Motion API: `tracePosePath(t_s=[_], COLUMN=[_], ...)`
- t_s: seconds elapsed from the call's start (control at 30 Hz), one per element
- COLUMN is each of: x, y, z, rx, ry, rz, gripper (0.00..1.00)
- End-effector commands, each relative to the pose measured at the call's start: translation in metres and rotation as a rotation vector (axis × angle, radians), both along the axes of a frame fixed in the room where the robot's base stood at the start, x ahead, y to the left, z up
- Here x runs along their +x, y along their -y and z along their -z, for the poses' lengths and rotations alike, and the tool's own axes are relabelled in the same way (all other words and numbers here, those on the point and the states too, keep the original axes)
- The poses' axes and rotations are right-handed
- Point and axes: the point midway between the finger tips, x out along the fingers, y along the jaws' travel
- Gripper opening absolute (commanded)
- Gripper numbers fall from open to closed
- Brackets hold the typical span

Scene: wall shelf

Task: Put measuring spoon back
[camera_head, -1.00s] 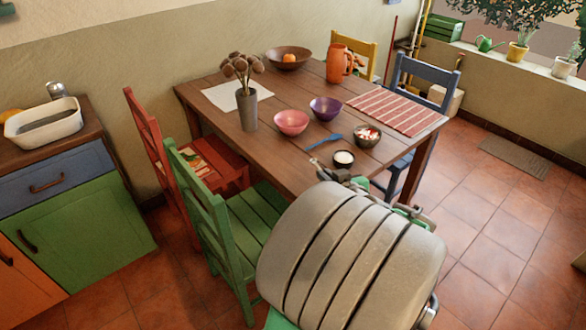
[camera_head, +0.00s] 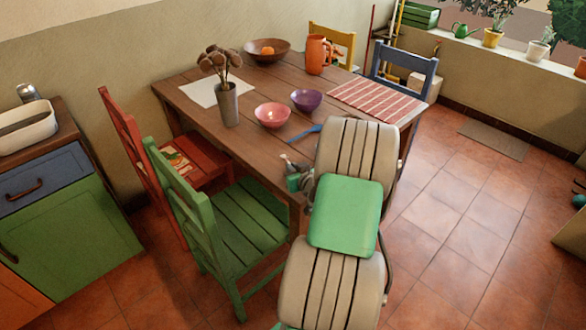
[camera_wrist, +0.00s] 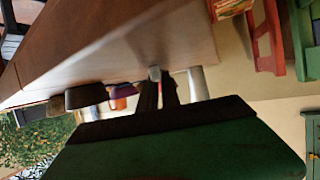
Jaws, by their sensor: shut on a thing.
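My gripper (camera_head: 291,163) is at the near edge of the wooden table (camera_head: 180,97), partly hidden behind my arm in the head view. In the wrist view its two dark fingers (camera_wrist: 160,90) are close together, with a small grey piece at their tips. This appears to be the measuring spoon (camera_wrist: 154,73), though little of its shape shows. A blue utensil (camera_head: 306,132) lies on the table just beyond my gripper.
On the table are a pink bowl (camera_head: 272,115), a purple bowl (camera_head: 306,99), a grey vase (camera_head: 228,105), a brown bowl (camera_head: 267,50), an orange jug (camera_head: 318,55) and a striped mat (camera_head: 375,101). Green (camera_head: 225,220) and red (camera_head: 185,155) chairs stand at the left side.

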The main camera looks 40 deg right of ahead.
Motion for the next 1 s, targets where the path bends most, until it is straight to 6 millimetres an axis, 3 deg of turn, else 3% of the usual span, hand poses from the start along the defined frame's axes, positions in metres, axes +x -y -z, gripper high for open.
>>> tracePosePath(t_s=[0.3,0.33,0.6,0.9,1.0], x=[0.000,0.000,-0.001,0.000,-0.015], y=[0.000,0.000,0.000,0.000,-0.004], z=[0.003,0.003,0.002,-0.004,-0.007], rx=[-0.002,-0.002,-0.001,0.000,-0.001], ry=[0.000,0.000,0.001,0.000,0.001], rz=[0.001,0.001,0.001,0.001,0.004], gripper=[0.00,0.08,0.29,0.29,0.29])
